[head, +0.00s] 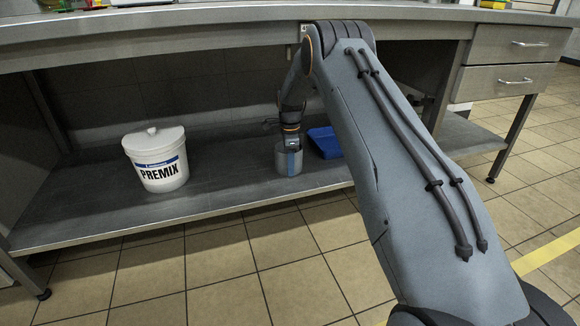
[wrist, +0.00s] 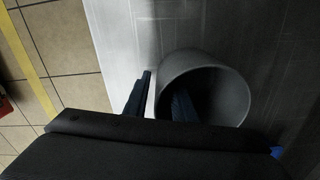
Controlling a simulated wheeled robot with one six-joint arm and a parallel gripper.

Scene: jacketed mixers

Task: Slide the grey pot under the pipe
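The grey pot (head: 281,162) stands upright on the lower steel shelf. In the wrist view its open round mouth (wrist: 236,95) faces the camera. My gripper (head: 291,152) points down at the pot. In the wrist view my gripper (wrist: 162,85) has one blue finger outside the pot and the other inside its mouth, with the wall between them. The fingers are apart, with a gap visible beside the wall, so it looks open around the wall rather than closed on it. I cannot make out the pipe in either view; my arm hides part of the space under the bench.
A white PREMIX bucket (head: 156,160) stands to the left on the shelf (head: 228,185). A blue tray (head: 325,142) lies just right of the pot. The steel worktop (head: 200,22) hangs above, with drawers (head: 508,62) at right. Shelf between bucket and pot is clear.

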